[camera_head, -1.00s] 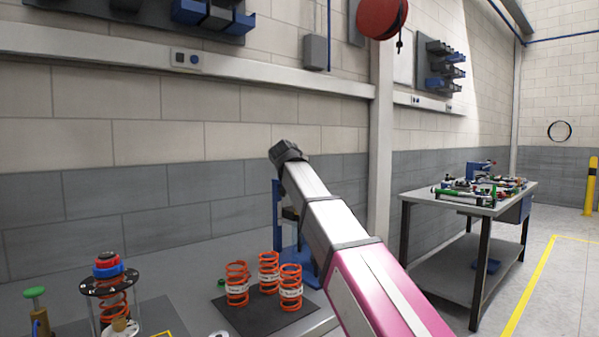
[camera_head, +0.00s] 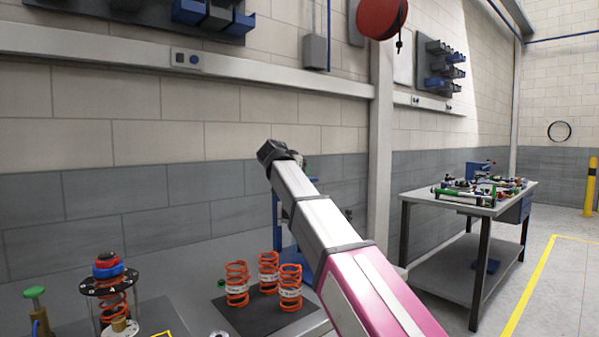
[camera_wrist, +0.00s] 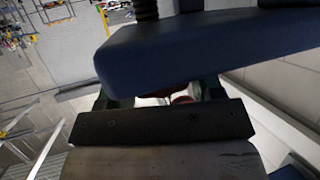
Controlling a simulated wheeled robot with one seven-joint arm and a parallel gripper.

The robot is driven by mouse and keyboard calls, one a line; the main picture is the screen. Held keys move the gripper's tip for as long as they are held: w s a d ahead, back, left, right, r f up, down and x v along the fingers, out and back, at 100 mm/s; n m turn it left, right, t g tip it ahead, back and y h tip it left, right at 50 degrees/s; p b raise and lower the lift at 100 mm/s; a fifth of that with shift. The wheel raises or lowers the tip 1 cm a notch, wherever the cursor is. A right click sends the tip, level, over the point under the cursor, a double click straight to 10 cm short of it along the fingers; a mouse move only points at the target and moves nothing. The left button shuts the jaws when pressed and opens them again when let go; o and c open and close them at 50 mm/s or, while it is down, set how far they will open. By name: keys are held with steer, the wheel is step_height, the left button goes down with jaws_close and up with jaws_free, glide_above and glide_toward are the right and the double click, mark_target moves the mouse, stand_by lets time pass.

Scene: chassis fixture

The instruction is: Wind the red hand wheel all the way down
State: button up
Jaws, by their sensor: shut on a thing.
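In the wrist view a small red part, which looks like the red hand wheel (camera_wrist: 182,99), shows between the fingers of my gripper (camera_wrist: 168,99). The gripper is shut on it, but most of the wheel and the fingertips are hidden. A broad dark blue beam (camera_wrist: 200,45) of the press crosses just beyond, with a black ribbed screw (camera_wrist: 146,10) at its top. In the head view the blue press (camera_head: 279,215) stands behind my arm, mostly covered. The wheel cannot be seen there, and its height cannot be told.
Several orange springs (camera_head: 268,271) stand on a dark mat (camera_head: 255,315) in front of the press. A spring fixture with a blue and red top (camera_head: 108,267) stands at left, near a green-knobbed part (camera_head: 34,293). A second bench (camera_head: 440,205) stands at right.

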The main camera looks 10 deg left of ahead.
steer(key=o, duration=0.9)
steer(key=v, duration=1)
steer(key=shift+s+a+r, duration=0.15)
steer(key=shift+s, duration=0.2)
steer(key=shift+s, duration=0.1)
